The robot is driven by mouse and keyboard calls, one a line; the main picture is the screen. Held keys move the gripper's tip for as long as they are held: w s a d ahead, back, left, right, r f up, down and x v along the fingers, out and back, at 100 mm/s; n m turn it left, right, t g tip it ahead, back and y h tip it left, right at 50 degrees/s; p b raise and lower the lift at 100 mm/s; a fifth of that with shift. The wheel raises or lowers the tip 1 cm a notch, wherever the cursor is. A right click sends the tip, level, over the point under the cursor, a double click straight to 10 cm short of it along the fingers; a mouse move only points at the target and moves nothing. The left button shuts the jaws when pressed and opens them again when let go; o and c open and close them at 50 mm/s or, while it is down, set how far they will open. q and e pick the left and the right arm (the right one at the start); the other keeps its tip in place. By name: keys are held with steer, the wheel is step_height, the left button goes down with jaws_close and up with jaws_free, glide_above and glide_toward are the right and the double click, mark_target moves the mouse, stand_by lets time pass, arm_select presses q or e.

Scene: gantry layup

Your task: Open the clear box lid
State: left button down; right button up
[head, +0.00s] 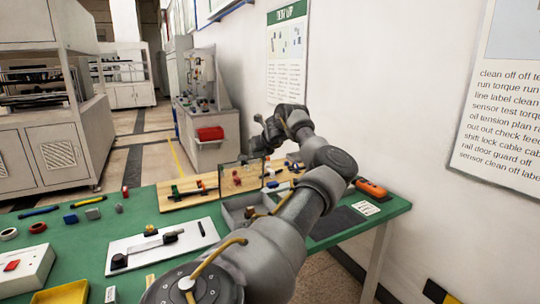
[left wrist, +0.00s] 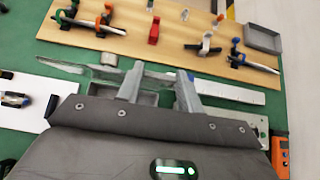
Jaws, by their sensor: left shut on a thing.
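The grey open-topped box (head: 236,214) stands on the green table, with a small brown item inside. Its clear lid (head: 243,176) is raised, standing up steeply at the far side of the box. My left gripper (head: 259,146) is at the lid's upper edge, its arm reaching over the box's right side. The right gripper is not in view.
A wooden board (head: 190,194) with clamps lies behind the box. A white board (head: 160,246) with a dark-handled tool lies to its left, a yellow tray (head: 62,293) at the front left. An orange device (head: 371,188) lies near the table's right edge, by the wall.

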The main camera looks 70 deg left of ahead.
arm_select(q)
steer(key=shift+s+a+r, duration=0.1)
steer(key=shift+a+r, duration=0.05)
steer(key=shift+a, duration=0.5)
steer(key=shift+s+a+r, duration=0.1)
steer(key=shift+a+r, duration=0.05)
steer(key=shift+a, duration=0.45)
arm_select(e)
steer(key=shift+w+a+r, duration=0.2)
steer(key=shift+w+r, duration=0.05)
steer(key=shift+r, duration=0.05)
arm_select(q)
steer(key=shift+w, duration=0.1)
steer(key=c, duration=0.9)
jaws_free()
steer(key=shift+d, duration=0.1)
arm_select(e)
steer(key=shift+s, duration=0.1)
arm_select(q)
steer(key=b+v, duration=0.1)
steer(key=v, duration=0.9)
steer(key=shift+d+r+b, duration=0.2)
steer(key=shift+r+b, duration=0.05)
steer(key=shift+b, duration=0.05)
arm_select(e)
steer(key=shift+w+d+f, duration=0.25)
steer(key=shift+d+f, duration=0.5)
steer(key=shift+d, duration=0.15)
